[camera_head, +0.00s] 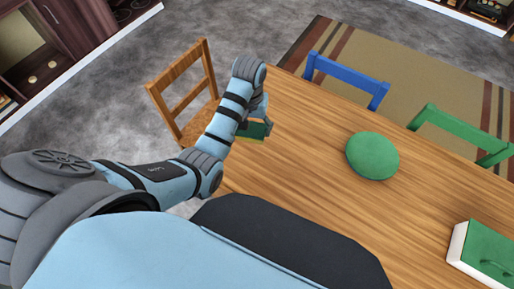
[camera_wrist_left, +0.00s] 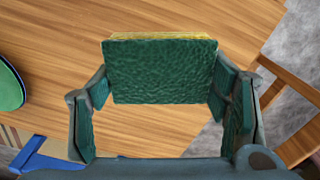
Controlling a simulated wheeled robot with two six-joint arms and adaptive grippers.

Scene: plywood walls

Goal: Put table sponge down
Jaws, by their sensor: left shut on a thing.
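The table sponge (camera_wrist_left: 160,72) is a block with a dark green rough face and a yellow edge. In the left wrist view it sits between the two fingers of my left gripper (camera_wrist_left: 160,95), which is shut on it. In the head view the sponge (camera_head: 254,131) shows partly beside my left forearm, near the left end of the wooden table (camera_head: 310,150). The table's surface shows behind the sponge in the wrist view; I cannot tell whether they touch. My right gripper is not in view.
A round green object (camera_head: 372,156) lies mid-table, and a green and white box-like object (camera_head: 485,255) is at the right. A wooden chair (camera_head: 185,90), a blue chair (camera_head: 346,80) and a green chair (camera_head: 460,135) stand around the table. Bare tabletop lies between.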

